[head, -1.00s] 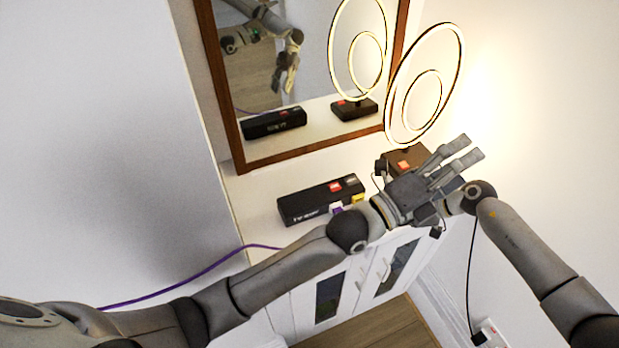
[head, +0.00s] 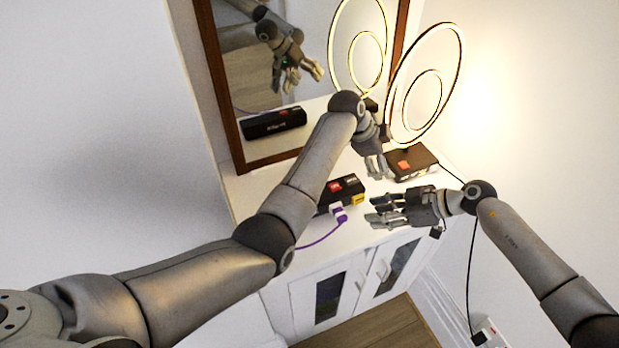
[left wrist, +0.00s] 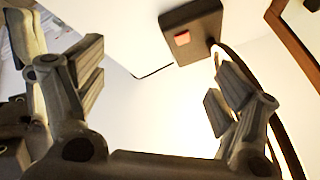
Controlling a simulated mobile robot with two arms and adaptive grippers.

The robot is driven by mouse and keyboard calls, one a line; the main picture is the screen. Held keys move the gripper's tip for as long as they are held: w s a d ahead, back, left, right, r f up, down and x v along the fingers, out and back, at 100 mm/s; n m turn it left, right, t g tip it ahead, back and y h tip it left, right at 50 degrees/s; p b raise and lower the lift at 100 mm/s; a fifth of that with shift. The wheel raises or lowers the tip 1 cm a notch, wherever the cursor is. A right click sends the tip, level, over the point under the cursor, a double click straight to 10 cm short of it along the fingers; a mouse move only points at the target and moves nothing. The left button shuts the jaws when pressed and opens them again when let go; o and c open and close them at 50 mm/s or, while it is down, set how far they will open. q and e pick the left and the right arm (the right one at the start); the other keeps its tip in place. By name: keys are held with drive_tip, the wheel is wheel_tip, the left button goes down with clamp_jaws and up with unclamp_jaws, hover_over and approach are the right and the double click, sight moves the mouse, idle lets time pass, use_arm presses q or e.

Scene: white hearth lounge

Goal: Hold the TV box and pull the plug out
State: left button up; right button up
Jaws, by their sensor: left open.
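The TV box (head: 345,189) is a black box with a red label on the white cabinet top; my left arm covers much of it in the head view. A white plug (head: 339,213) with a purple cable and a yellow plug (head: 358,199) sit at its front side. My left gripper (head: 376,170) is above the cabinet top, just right of the box, fingers pointing down. It is open and empty in the left wrist view (left wrist: 158,85). My right gripper (head: 374,211) is open, right of the plugs and apart from them, with fingers pointing left.
A framed mirror (head: 240,150) stands behind. A wall socket (head: 490,333) is low at the right.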

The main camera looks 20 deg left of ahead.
sight(346, 186)
use_arm(q)
drive_tip(key=s+a+f+n+g+y, duration=0.1)
drive_tip(key=a, duration=0.1)
drive_tip(key=s+a+f+n+g+y, duration=0.1)
drive_tip(key=a, duration=0.2)
drive_tip(key=s+a+f+g+y, duration=0.1)
drive_tip(key=a+f+y, duration=0.1)
drive_tip(key=a, duration=0.1)
drive_tip(key=shift+s+n, duration=0.3)
drive_tip(key=shift+n, duration=0.1)
drive_tip(key=s+a+n+g+y, duration=0.1)
drive_tip(key=s+a, duration=0.1)
drive_tip(key=s+a+n+g+y, duration=0.1)
drive_tip(key=s+a+y, duration=0.1)
drive_tip(key=a, duration=0.1)
drive_tip(key=s+a+n+g+y, duration=0.1)
drive_tip(key=s+a+n+g, duration=0.1)
drive_tip(key=a, duration=0.1)
drive_tip(key=shift+s+a+r+y, duration=0.15)
drive_tip(key=shift+r+y, duration=0.25)
drive_tip(key=shift+s+a+f, duration=0.15)
drive_tip(key=x, duration=1)
drive_tip(key=shift+s+a+f, duration=0.1)
drive_tip(key=shift+s+f, duration=0.05)
drive_tip(key=shift+c, duration=0.4)
